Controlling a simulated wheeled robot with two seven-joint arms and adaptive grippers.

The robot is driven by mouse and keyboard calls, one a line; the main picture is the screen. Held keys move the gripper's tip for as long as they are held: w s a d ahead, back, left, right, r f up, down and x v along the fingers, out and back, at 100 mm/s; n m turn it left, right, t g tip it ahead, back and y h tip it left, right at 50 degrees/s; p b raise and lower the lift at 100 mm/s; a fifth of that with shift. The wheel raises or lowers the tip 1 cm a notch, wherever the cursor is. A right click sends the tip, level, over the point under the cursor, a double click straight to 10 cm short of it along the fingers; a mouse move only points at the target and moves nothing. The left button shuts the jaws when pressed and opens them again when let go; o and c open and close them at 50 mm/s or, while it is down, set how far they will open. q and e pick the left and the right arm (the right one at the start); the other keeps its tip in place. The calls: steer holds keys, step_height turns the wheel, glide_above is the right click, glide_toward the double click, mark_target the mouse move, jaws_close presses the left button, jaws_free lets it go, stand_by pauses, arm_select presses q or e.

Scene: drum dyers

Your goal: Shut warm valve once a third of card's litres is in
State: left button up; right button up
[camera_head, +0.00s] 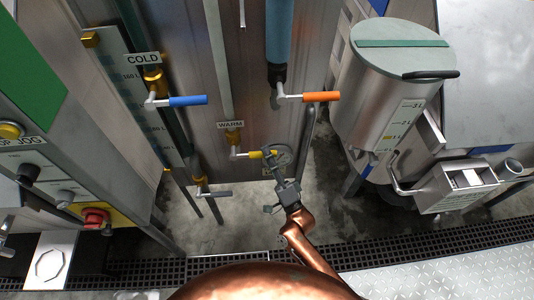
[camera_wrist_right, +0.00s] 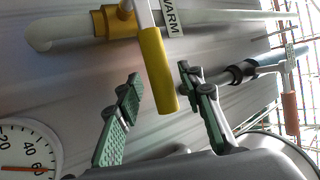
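The warm valve, with a brass body (camera_head: 234,137) and a yellow lever (camera_head: 248,155), sits under the WARM label (camera_head: 231,125) on the steel drum. In the right wrist view the yellow lever (camera_wrist_right: 157,72) hangs between my right gripper's (camera_wrist_right: 158,82) parted green-padded fingers, with gaps on both sides. In the head view my right gripper (camera_head: 276,160) is at the lever's free end. A tall level scale (camera_head: 150,120) with litre marks stands left of the valve; I cannot read its level. I cannot make out a card with readable figures. My left gripper is out of view.
The cold valve's blue lever (camera_head: 187,101) is upper left; an orange lever (camera_head: 321,97) is upper right. A round dial (camera_wrist_right: 25,150) is beside my right gripper. A lidded steel tank (camera_head: 385,95) stands right. A red stop button (camera_head: 95,217) is on the left panel.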

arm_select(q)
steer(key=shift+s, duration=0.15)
arm_select(e)
steer(key=v, duration=1.2)
